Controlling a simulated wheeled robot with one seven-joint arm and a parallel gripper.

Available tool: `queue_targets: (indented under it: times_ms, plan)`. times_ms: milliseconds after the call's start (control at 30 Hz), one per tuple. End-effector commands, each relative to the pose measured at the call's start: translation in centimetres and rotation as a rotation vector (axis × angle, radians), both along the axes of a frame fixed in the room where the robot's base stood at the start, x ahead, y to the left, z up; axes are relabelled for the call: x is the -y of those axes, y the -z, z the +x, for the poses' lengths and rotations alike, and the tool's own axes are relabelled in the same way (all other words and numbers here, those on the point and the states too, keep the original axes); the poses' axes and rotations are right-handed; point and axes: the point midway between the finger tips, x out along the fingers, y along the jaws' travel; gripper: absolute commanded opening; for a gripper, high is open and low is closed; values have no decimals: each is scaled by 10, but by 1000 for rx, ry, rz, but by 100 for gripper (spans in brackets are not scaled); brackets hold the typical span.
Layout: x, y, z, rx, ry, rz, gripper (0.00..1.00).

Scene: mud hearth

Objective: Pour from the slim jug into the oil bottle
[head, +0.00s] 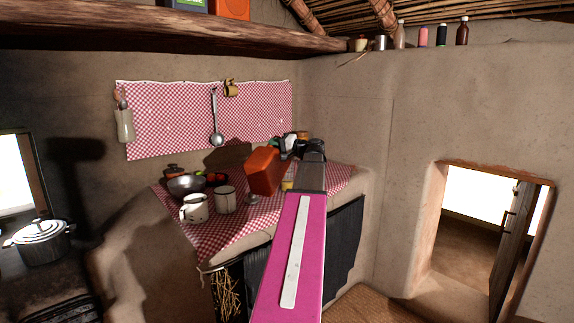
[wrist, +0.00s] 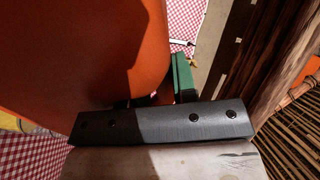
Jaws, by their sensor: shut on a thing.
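The slim jug, an orange vessel (head: 263,172), is held over the checked cloth of the counter and looks slightly tilted in the head view. It fills the upper left of the wrist view (wrist: 85,50). The jug's mouth and contents cannot be made out. I cannot pick out the oil bottle for certain; my arm and the jug hide part of the counter. A small yellow thing (head: 287,185) shows just below the jug.
On the counter's checked cloth (head: 235,240) stand two white mugs (head: 194,208) (head: 225,199) and a metal bowl (head: 186,187), left of the jug. A ladle (head: 215,125) hangs on the wall behind. A wooden shelf (head: 170,28) runs above. Bottles (head: 462,32) stand on the right ledge.

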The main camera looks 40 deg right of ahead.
Motion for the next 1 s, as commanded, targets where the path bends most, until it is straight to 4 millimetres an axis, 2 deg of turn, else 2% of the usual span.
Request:
queue_targets:
  times_ms: [1000]
  plan:
    - [3, -3, 2, -26, 0, 54, 0]
